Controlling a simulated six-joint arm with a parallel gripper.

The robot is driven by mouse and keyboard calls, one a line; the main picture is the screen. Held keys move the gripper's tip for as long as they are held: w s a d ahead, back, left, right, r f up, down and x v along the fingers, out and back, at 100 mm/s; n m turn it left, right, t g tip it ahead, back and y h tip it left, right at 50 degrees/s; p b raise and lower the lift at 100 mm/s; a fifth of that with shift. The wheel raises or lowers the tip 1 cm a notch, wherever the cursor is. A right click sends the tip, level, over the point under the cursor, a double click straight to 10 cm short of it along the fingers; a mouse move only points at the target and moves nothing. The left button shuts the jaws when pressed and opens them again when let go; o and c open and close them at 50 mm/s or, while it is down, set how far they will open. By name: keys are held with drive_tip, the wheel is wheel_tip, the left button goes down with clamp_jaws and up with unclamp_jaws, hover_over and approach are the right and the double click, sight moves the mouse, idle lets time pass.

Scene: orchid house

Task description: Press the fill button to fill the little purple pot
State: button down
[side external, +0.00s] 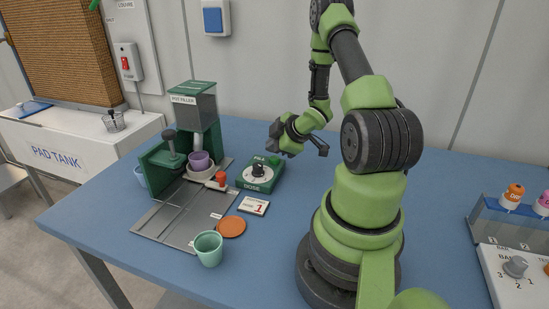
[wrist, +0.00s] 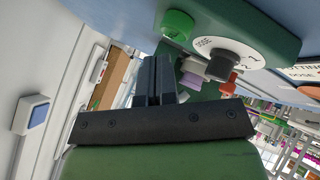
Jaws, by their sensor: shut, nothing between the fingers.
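The little purple pot (side external: 199,160) stands upright on a pale saucer in the green pot filler (side external: 196,118), under its spout. It also shows small in the wrist view (wrist: 191,79). A green button (wrist: 177,25) sits on the dose box beside its dial; the box (side external: 260,174) stands right of the filler in the side view. I cannot read a fill label on the button. My gripper (side external: 274,130) hangs above and behind the dose box, apart from it. Its fingers (wrist: 157,65) are shut and empty in the wrist view.
A red knob (side external: 221,178) stands beside the purple pot. A small card (side external: 253,206), an orange disc (side external: 231,227) and a mint cup (side external: 208,248) lie in front of the dose box. A rack (side external: 510,225) stands far right. The blue table's back middle is clear.

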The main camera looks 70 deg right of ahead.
sight(274, 159)
drive_tip(key=shift+f, duration=0.1)
drive_tip(key=shift+f, duration=0.3)
drive_tip(key=shift+f, duration=0.5)
idle(0.7)
idle(0.3)
drive_tip(key=shift+r, duration=0.9)
drive_tip(key=shift+r, duration=2.55)
